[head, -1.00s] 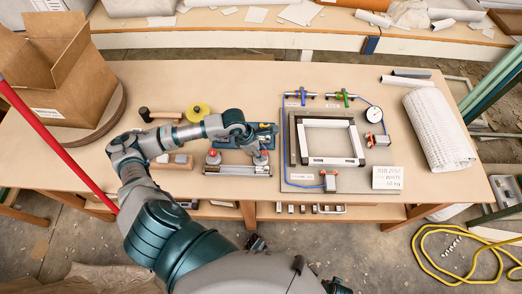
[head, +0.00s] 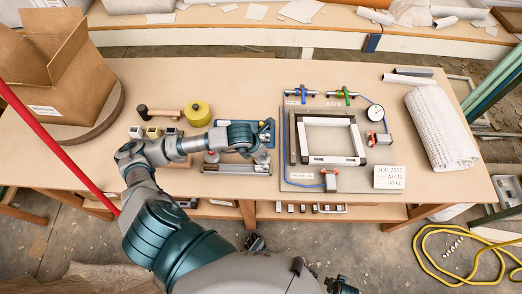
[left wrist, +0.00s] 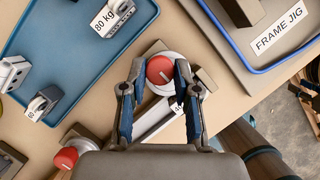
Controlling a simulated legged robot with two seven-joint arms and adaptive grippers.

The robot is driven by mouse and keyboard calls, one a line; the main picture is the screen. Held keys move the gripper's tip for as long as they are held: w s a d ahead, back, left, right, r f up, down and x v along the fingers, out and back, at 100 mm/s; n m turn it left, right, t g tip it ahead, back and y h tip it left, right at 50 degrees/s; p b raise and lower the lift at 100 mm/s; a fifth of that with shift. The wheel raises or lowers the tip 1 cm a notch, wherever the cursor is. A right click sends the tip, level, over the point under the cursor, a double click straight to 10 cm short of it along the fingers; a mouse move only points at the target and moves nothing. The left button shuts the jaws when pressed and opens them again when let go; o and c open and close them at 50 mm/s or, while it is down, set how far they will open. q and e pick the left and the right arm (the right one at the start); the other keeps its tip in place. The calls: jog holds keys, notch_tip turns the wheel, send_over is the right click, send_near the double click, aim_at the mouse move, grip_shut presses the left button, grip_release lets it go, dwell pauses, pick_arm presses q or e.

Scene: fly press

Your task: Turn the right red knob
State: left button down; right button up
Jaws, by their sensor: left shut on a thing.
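The right red knob (left wrist: 159,69), with a pale line across its top and a light round base, stands on a pale metal bar fixture (head: 236,170). My left gripper (left wrist: 159,88) is shut on this knob, one finger on each side, in the left wrist view. In the head view, my left gripper (head: 261,159) is over the right end of the fixture, and the knob there is mostly hidden by it. The left red knob (left wrist: 66,158) shows at the lower left of the left wrist view, apart from the gripper.
A blue tray (left wrist: 80,62) with labelled weights lies beside the fixture. The frame jig board (head: 290,183) with a dial gauge (head: 374,114) is to the right. A yellow round thing (head: 197,113) and a mallet (head: 157,114) lie behind my arm.

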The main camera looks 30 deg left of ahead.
pick_arm(q)
jog(key=shift+w+a+r, duration=0.1)
jog(key=shift+w+r, duration=0.05)
dwell(0.3)
jog(key=c, duration=1.1)
grip_release()
jog(key=shift+o, duration=1.3)
jog(key=shift+r, duration=0.1)
jog(key=v, duration=1.1)
jog(key=shift+s, duration=0.3)
jog(key=shift+a+r, duration=0.1)
jog(key=shift+r, duration=0.05)
